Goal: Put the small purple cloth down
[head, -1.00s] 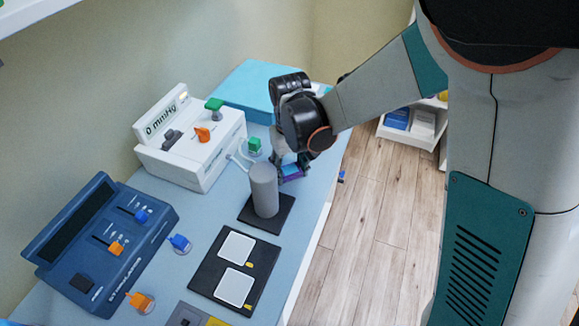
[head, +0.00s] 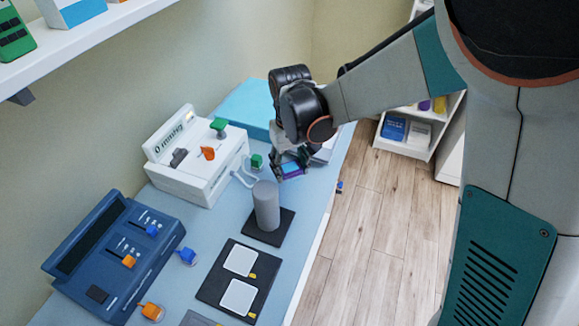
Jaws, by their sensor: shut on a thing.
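My gripper (head: 290,167) is at the end of my arm, over the light blue bench top, just behind and right of a grey cylinder. Most of the cloth is hidden by the fingers. I cannot tell whether its underside touches the bench top (head: 222,223).
The grey upright cylinder (head: 266,206) on a black base stands close by. A white pressure unit (head: 197,165), a blue console (head: 112,255) and a black plate with two white pads (head: 213,285) are on the bench. A turquoise block (head: 243,105) lies behind.

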